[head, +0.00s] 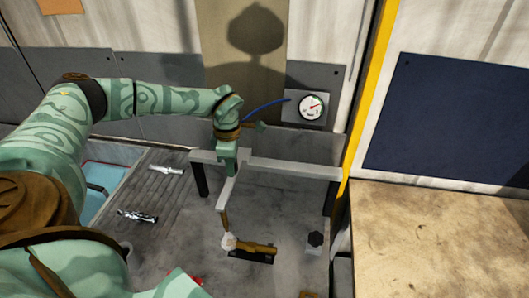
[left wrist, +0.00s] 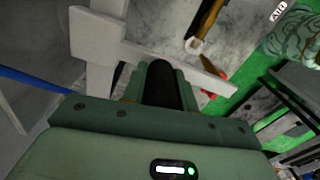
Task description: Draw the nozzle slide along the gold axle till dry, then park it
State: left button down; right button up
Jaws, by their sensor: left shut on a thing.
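The gold axle (head: 262,247) lies on a dark rest on the grey machine bed, with a pale round end piece (head: 229,241) at its left. It also shows in the left wrist view (left wrist: 208,18). The nozzle slide (head: 227,193) is a pale grey arm reaching forward from the grey crossbeam (head: 290,167), with a thin brown nozzle hanging down near the axle's left end. Whether the nozzle touches is unclear. My left gripper (head: 227,165) is shut on the slide at the beam; its fingers hide the grip. My right gripper is not in view.
A pressure gauge (head: 312,107) with a blue hose (head: 265,107) is on the back wall. A black knob (head: 315,239) stands right of the axle. Metal parts (head: 138,216) lie on the ribbed tray at left. A blue-lined basin (head: 100,178) is farther left.

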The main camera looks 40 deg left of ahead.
pick_arm(q)
jog(key=s+a+p, duration=0.2)
jog(key=s+a, duration=0.2)
jog(key=a, duration=0.5)
jog(key=shift+s+a, duration=0.3)
jog(key=shift+a, duration=0.1)
jog(key=c, duration=1.1)
grip_release()
jog(key=shift+s+a, duration=0.15)
notch_tip(320, 180, up, 16)
jog(key=shift+r+p, duration=0.2)
jog(key=shift+p, duration=0.35)
jog(key=shift+f, duration=0.1)
